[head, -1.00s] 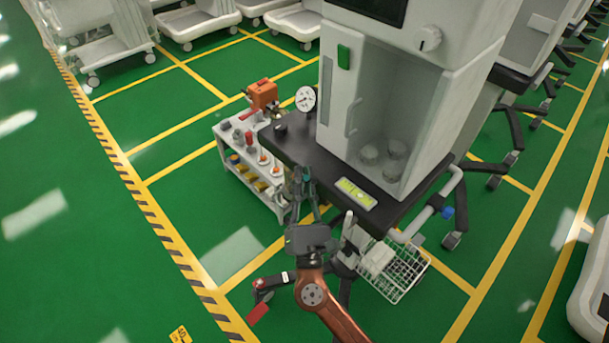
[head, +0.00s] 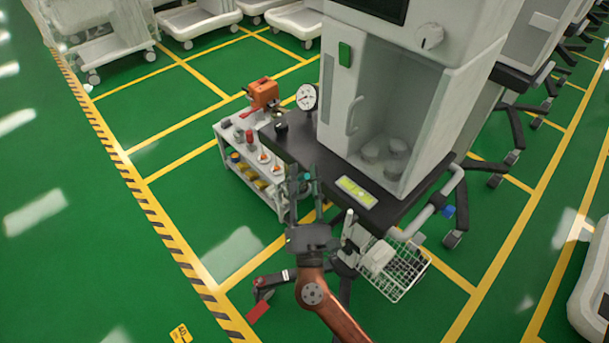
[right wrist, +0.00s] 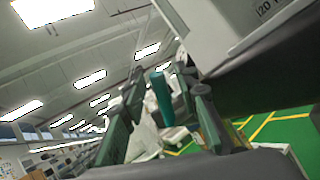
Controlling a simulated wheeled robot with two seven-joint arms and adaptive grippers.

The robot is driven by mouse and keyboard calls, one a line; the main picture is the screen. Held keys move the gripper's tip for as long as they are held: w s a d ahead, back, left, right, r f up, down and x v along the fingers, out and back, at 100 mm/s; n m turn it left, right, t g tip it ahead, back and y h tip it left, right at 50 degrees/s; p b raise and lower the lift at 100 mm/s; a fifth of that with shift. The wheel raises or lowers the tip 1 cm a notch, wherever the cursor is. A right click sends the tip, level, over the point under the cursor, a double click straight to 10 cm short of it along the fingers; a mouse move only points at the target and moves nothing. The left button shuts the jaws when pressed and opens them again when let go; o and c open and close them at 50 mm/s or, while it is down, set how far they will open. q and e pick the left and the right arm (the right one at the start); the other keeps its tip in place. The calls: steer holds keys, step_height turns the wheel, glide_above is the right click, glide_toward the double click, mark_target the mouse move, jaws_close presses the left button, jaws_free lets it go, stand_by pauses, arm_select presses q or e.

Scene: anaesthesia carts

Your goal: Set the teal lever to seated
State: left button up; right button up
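The teal lever (head: 308,178) is at the near-left edge of the cart's black worktop (head: 375,208), partly hidden by my right gripper. In the right wrist view a teal upright piece (right wrist: 162,98) stands between the fingers. My right gripper (head: 304,186) reaches up to the lever from below. In the right wrist view its two fingers (right wrist: 165,108) are apart, one on each side of the teal piece, and I see no clear contact. Any seat mark for the lever is too small to make out.
A grey side shelf (head: 232,160) with small bottles and an orange device (head: 262,93) stand left of the worktop. A round gauge (head: 306,97) rises behind. A yellow-green level (head: 356,192) lies on the worktop. A wire basket (head: 398,272) hangs below right. Green floor is open at left.

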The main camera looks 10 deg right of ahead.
steer(key=v, duration=1.2)
steer(key=shift+c, duration=0.3)
